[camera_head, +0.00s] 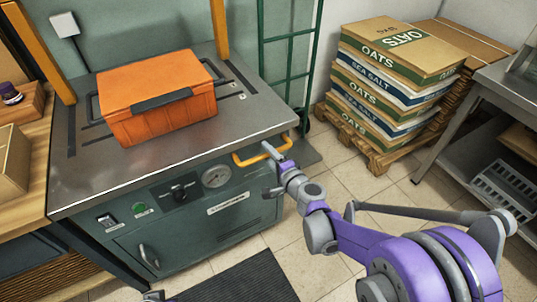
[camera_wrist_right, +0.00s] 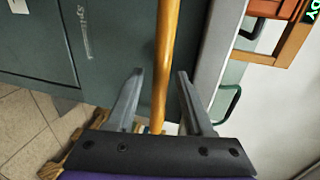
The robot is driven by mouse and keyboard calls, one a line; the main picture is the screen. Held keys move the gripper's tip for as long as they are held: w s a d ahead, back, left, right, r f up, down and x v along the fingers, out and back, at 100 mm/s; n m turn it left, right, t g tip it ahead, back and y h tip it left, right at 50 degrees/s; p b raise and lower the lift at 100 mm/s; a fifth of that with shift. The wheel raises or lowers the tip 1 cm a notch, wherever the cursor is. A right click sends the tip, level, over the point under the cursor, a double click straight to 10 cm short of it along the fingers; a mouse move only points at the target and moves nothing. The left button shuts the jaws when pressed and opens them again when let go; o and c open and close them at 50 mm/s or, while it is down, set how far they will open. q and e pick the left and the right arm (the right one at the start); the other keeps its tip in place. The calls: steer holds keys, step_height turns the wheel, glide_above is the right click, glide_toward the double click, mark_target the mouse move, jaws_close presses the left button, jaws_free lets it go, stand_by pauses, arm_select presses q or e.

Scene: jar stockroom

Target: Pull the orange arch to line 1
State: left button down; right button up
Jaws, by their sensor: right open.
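Two tall orange posts, the left one (camera_head: 40,45) and the right one (camera_head: 219,28), rise from the grey steel worktop (camera_head: 110,175); their top is out of view. Dark slots run along the worktop, with small marks (camera_head: 237,91) beside the right one. A yellow-orange bar handle (camera_head: 262,153) juts from the front right edge of the worktop. My right gripper (camera_head: 272,150) is at this handle. In the right wrist view my right gripper (camera_wrist_right: 160,72) is open, and the orange bar (camera_wrist_right: 165,40) runs between its fingers with gaps on both sides.
An orange lidded crate (camera_head: 160,120) stands on the worktop between the posts. A green wire trolley (camera_head: 288,45) is behind. Sacks of oats and salt (camera_head: 395,75) are stacked on a pallet at the right. Tiled floor (camera_head: 350,180) is free in between.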

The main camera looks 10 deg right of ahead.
jaws_close()
stand_by(1.4)
